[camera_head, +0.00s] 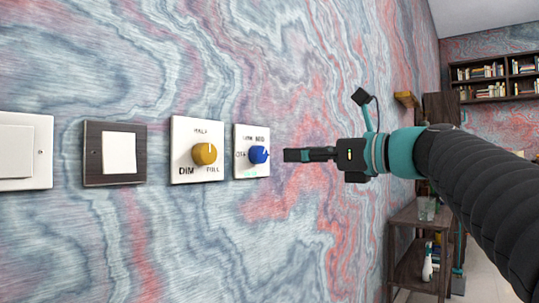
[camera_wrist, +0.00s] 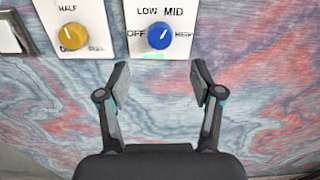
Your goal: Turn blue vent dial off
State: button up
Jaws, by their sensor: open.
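The blue vent dial (camera_head: 259,155) sits on a white wall plate (camera_head: 240,171), the rightmost plate in the head view. The dial also shows in the wrist view (camera_wrist: 160,36), with OFF at its left, LOW and MID above it and HIGH partly legible at its right. Its white mark there points up and slightly right, near MID. My gripper (camera_head: 290,155) is just right of the dial in the head view, apart from it. In the wrist view my gripper (camera_wrist: 159,76) is open and empty, its fingers spread below the plate, with the dial beyond the gap between them.
A yellow dial (camera_head: 204,154) on a white plate is left of the blue one. Further left are a dark-framed switch (camera_head: 119,153) and a white switch (camera_head: 17,151). A wooden shelf unit (camera_head: 410,259) stands at right. The marbled wall below the plates is clear.

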aim_at(263, 155)
jog(key=x, duration=0.8)
jog(key=shift+w+a, duration=0.25)
jog(key=shift+a, duration=0.1)
jog(key=c, duration=1.1)
jog(key=shift+c, duration=0.2)
